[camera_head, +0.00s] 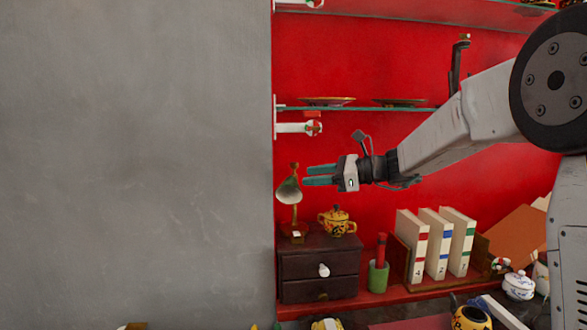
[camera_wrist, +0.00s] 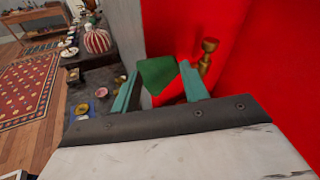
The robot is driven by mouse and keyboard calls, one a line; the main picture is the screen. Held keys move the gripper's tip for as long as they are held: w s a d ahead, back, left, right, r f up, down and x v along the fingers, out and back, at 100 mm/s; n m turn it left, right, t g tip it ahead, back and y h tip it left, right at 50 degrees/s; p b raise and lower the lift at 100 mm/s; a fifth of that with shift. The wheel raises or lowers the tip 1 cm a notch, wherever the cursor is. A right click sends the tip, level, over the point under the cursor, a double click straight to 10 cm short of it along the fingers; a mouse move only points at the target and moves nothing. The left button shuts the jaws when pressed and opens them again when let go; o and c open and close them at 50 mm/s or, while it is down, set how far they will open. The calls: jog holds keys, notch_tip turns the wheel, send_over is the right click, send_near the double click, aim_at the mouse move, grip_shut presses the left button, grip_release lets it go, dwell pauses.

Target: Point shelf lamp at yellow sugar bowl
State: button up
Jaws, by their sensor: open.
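The shelf lamp (camera_head: 289,190) has a green shade and brass fittings and stands on the left of a small dark drawer cabinet (camera_head: 319,265). The yellow sugar bowl (camera_head: 336,221), lidded and dark-patterned, sits on the same cabinet, right of the lamp. My gripper (camera_head: 305,176) is open, above the bowl, with its teal fingertips close to the right of the lamp's shade. In the wrist view the green shade (camera_wrist: 157,73) shows between the open fingers (camera_wrist: 160,92), with a brass knob (camera_wrist: 208,46) to the right. I cannot tell whether the fingers touch the shade.
A glass shelf (camera_head: 360,108) with plates runs above my gripper along the red back wall. White books (camera_head: 436,243) and a green pot (camera_head: 378,276) stand right of the cabinet. A grey wall (camera_head: 135,160) fills the left.

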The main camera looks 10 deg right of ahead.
aim_at(293, 168)
jog(key=w+d+m+t+y, duration=0.1)
jog(key=w+d+m+t, duration=0.15)
jog(key=w, duration=0.35)
jog(key=shift+m, duration=0.55)
jog(key=x, duration=0.8)
jog(key=shift+w, duration=0.2)
grip_shut()
